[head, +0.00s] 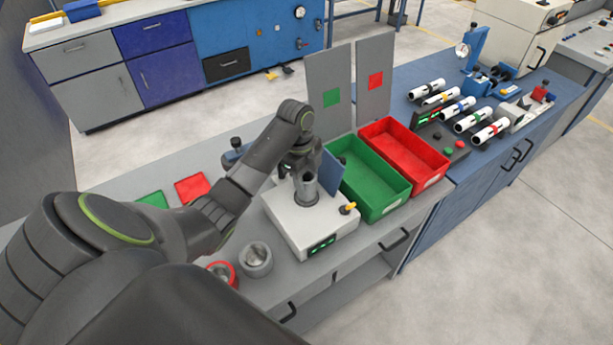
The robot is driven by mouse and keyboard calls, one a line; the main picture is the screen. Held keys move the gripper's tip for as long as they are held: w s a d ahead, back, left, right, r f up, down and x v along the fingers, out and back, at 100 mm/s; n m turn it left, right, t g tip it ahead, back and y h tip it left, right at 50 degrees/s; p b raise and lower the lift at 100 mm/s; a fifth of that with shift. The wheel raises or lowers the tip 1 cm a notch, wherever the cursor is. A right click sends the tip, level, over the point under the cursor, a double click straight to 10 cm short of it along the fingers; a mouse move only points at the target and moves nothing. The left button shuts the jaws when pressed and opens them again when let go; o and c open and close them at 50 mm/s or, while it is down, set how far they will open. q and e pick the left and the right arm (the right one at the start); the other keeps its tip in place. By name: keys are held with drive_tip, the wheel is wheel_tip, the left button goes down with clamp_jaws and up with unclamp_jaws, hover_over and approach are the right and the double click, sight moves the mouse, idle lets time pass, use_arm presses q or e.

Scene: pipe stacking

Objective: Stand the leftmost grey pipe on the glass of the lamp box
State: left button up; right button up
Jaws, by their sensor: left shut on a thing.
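The lamp box (285,232) is a pale box on the grey bench, with a small green-lit display on its front and a yellow knob (348,208) at its right. My left gripper (305,174) is over the box and shut on a grey pipe (307,190). The pipe is upright over the top of the box; I cannot tell whether its lower end touches the glass, which is hidden. Another grey pipe (257,262) stands on the bench left of the box, beside a red-rimmed one (222,273) partly hidden by my arm. My right gripper is out of view.
A green bin (375,207) and a red bin (420,150) stand right of the box. A blue plate (332,170) rises close beside the gripper. Green (152,200) and red (192,188) mats lie behind my left arm. Several white tubes lie on the blue bench at the right.

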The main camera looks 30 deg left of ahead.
use_arm(q)
drive_tip(key=shift+f, duration=0.6)
idle(0.7)
drive_tip(key=o, duration=1.1)
wheel_tip(320, 180, up, 17)
drive_tip(key=a+p, duration=0.2)
drive_tip(key=p, duration=0.7)
drive_tip(key=shift+a+r, duration=0.15)
drive_tip(key=shift+a, duration=0.15)
drive_tip(key=shift+d, duration=0.1)
